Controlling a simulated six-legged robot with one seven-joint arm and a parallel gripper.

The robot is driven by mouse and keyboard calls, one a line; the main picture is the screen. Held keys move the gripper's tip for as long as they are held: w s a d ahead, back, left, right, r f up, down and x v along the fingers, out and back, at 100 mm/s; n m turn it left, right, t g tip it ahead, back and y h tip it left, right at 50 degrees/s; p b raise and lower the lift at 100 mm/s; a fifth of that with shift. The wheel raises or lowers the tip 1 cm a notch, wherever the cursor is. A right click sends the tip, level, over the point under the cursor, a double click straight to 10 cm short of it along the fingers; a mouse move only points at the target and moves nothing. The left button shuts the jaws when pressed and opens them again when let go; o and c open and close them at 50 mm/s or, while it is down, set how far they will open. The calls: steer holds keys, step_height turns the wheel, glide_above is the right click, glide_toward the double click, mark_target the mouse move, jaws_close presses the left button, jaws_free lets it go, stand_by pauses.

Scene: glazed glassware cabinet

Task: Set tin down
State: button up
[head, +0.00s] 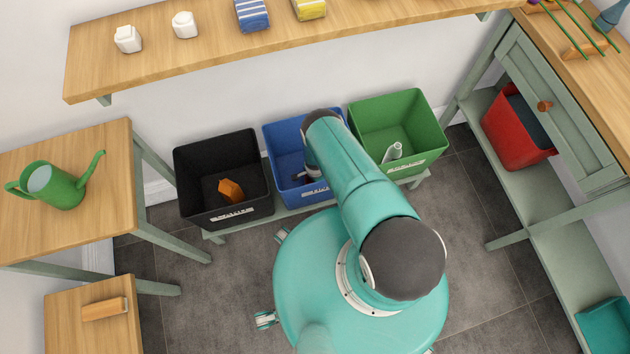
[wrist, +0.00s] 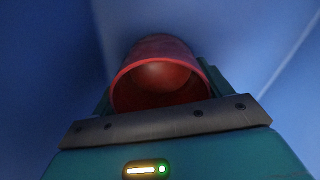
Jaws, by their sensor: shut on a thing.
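A red tin (wrist: 150,50) shows in the wrist view with its open round mouth facing the camera. My gripper (wrist: 158,80) is shut on it, with a finger on each side. Blue walls of the blue bin (wrist: 45,70) surround the tin. In the head view, my arm reaches down into the blue bin (head: 281,137), the middle one of three. The arm covers much of that bin, and the tin cannot be made out clearly there. I cannot tell whether the tin touches the bin floor.
A black bin (head: 195,163) with an orange item (head: 231,190) stands left of the blue bin. A green bin (head: 427,135) with a pale bottle (head: 392,153) stands right. A wooden shelf (head: 200,45) overhangs behind. A red bin (head: 507,135) sits under the right bench.

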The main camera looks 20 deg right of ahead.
steer(key=shift+f, duration=0.1)
steer(key=o, duration=1.1)
steer(key=shift+c, duration=0.2)
step_height(320, 180, up, 12)
